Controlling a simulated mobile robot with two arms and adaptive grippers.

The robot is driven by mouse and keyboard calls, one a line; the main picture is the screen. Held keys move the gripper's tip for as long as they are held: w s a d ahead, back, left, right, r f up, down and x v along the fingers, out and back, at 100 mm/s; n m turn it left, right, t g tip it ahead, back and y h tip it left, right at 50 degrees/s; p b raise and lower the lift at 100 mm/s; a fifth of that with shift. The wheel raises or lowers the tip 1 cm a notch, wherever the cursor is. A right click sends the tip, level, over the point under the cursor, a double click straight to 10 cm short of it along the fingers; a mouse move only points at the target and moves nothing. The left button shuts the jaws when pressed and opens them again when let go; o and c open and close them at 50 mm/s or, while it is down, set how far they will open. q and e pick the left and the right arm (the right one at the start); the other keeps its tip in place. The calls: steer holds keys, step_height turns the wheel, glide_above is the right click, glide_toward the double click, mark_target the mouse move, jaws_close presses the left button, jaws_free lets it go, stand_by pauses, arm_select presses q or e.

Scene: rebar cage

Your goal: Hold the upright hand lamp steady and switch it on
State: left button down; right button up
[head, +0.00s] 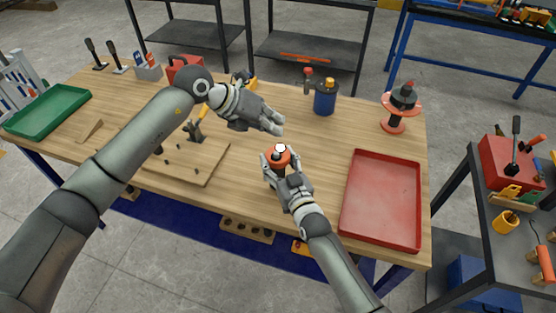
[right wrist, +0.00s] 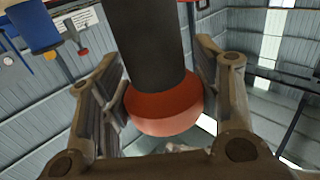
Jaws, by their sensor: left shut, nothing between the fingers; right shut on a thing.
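The hand lamp (head: 278,158) stands upright near the front middle of the wooden table. It has an orange-red head with a white round top; I cannot tell if it is lit. My right gripper (head: 283,166) is shut on the lamp from the front. In the right wrist view the lamp (right wrist: 155,45) shows a dark cylindrical body and an orange-red flared part between the fingers. Its switch is not clearly visible. My left gripper (head: 277,124) is shut and empty, behind and above the lamp, apart from it.
A red tray (head: 382,236) lies to the right of the lamp. A blue can (head: 325,101) and a red-and-black spool (head: 398,122) stand behind. A wooden board with pegs (head: 185,178) lies to the left, and a green tray (head: 47,132) at the far left.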

steer(key=o, duration=1.3)
steer(key=shift+s, duration=0.1)
